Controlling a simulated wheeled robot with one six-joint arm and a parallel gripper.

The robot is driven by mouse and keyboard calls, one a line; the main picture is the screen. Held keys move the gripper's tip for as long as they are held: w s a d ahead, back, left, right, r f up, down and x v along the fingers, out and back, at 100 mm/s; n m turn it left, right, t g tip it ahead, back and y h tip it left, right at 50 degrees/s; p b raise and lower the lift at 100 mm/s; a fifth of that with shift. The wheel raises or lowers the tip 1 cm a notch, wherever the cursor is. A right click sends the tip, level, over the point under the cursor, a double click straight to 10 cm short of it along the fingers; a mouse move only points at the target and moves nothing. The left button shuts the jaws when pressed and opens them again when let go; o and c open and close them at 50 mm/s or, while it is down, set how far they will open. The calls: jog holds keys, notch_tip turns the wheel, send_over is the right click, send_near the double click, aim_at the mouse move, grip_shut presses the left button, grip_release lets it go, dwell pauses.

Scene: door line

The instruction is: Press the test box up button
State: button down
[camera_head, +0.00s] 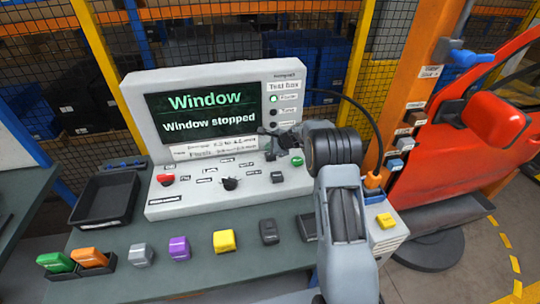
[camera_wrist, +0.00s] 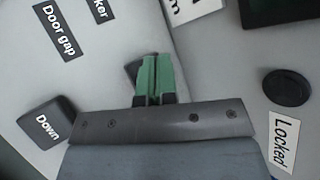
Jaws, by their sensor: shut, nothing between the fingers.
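The grey test box (camera_head: 222,190) stands on the bench, its screen (camera_head: 210,114) reading "Window" and "Window stopped". My gripper (camera_head: 280,142) is over the right part of its sloped panel. In the wrist view its green fingertips (camera_wrist: 153,75) are shut together and empty. A dark button (camera_wrist: 132,67) shows partly behind the fingertips; its label is hidden, and I cannot tell whether the fingers touch it. The black button marked "Down" (camera_wrist: 47,122) is to its lower left. In the head view a small dark button (camera_head: 270,156) shows just below my gripper.
The panel also has a red button (camera_head: 166,179), a black knob (camera_head: 230,184) and a green button (camera_head: 297,161). A round dark lamp (camera_wrist: 288,88) has the label "Locked". Coloured blocks and a black tray (camera_head: 105,198) are on the bench. A red door (camera_head: 480,115) is at right.

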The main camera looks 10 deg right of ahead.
jog(key=shift+f+b, duration=0.25)
jog(key=shift+b, duration=0.1)
dwell(0.3)
jog(key=shift+f, duration=0.15)
jog(key=shift+f+b, duration=0.55)
jog(key=shift+b, duration=0.2)
dwell(0.6)
jog(key=shift+r, duration=0.1)
dwell(0.3)
jog(key=shift+r+p, duration=0.6)
jog(key=shift+r, duration=0.35)
jog(key=shift+r+p, duration=1.65)
jog(key=shift+r, duration=0.75)
